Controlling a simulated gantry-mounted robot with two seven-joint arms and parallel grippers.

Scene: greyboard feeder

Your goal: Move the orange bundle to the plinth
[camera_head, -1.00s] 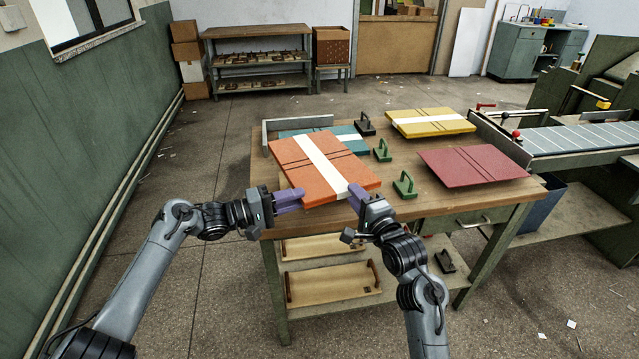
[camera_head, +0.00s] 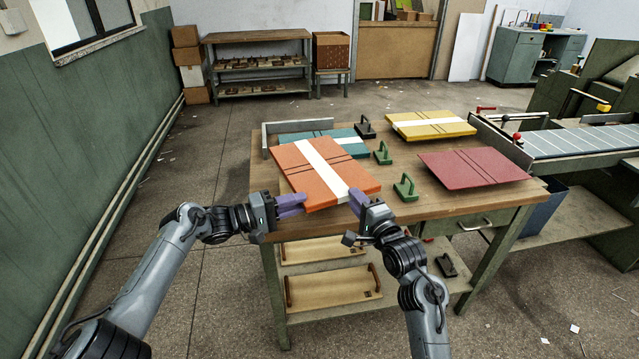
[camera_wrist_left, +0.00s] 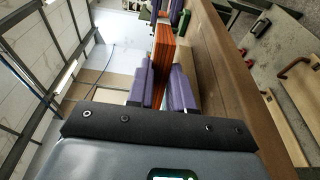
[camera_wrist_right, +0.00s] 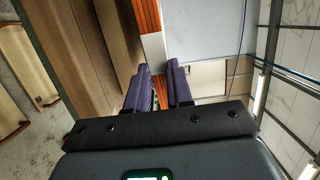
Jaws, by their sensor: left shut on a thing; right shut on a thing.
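The orange bundle (camera_head: 300,178), flat and crossed by a white band, is at the near left of the wooden table (camera_head: 420,207). My left gripper (camera_head: 298,203) is shut on its near left edge, and my right gripper (camera_head: 354,200) is shut on its near right edge. The bundle also shows between the purple fingers in the left wrist view (camera_wrist_left: 165,50) and at the top of the right wrist view (camera_wrist_right: 147,14). Its underside is hidden, so I cannot tell whether it touches the table. I cannot clearly identify a plinth.
A teal bundle (camera_head: 348,143) lies behind the orange one, partly hidden. A yellow bundle (camera_head: 431,124) and a dark red bundle (camera_head: 475,167) lie further right. Green handled blocks (camera_head: 404,188) and a black one (camera_head: 365,127) stand between. A grey fence (camera_head: 290,127) edges the back left.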

